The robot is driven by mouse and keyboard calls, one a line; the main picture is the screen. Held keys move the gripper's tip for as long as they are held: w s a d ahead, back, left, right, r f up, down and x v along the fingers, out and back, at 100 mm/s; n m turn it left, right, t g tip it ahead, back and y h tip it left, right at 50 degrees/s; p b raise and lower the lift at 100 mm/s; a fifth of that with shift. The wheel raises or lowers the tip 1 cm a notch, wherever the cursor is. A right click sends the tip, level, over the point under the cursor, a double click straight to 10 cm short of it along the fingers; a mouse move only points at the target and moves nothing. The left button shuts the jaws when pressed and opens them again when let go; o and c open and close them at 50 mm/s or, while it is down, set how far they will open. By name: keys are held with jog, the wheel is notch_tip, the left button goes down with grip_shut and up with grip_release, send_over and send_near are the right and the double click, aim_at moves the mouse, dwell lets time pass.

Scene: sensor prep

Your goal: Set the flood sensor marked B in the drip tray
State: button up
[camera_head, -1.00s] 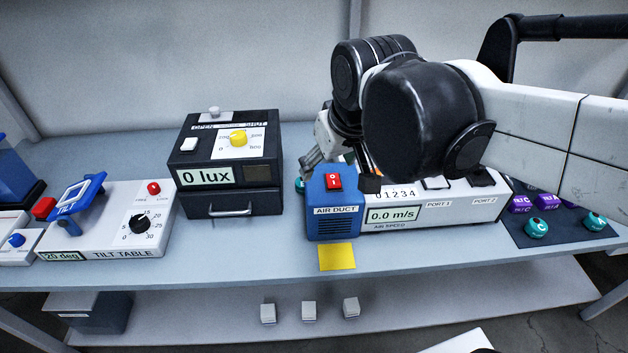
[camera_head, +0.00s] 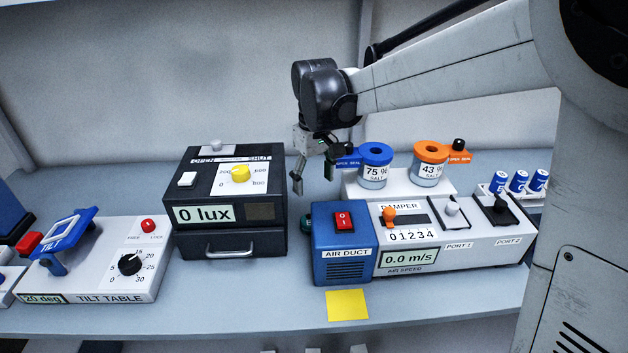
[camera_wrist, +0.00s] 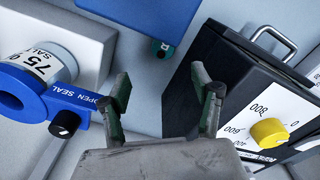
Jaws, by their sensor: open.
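My gripper (camera_head: 313,180) hangs open and empty, fingers down, above the gap between the black light box and the blue air duct. In the wrist view my gripper (camera_wrist: 162,85) has its two fingers spread with bare table between them. In the wrist view the teal piece (camera_wrist: 163,47) lies beyond the fingertips, close beside the duct. I cannot make out a drip tray in the frames now.
The light box (camera_head: 228,215) stands left of the gap, the air duct (camera_head: 343,265) right. Salt jars, blue (camera_head: 374,168) and orange (camera_head: 429,167), stand on a white riser behind. The tilt table (camera_head: 105,270) is at left. A yellow note (camera_head: 347,305) lies at the front edge.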

aim_at(309, 220)
jog(key=f, duration=0.6)
jog(key=w+f, duration=0.1)
jog(key=f, duration=0.2)
jog(key=shift+a+f+b, duration=0.1)
jog(key=shift+f+b, duration=0.25)
jog(key=shift+f, duration=0.05)
jog(key=shift+a+f, duration=0.25)
jog(key=shift+f, duration=1.05)
jog(key=shift+a+f, duration=0.2)
jog(key=shift+f, duration=1.1)
jog(key=c, duration=1.4)
jog(key=shift+r, duration=0.1)
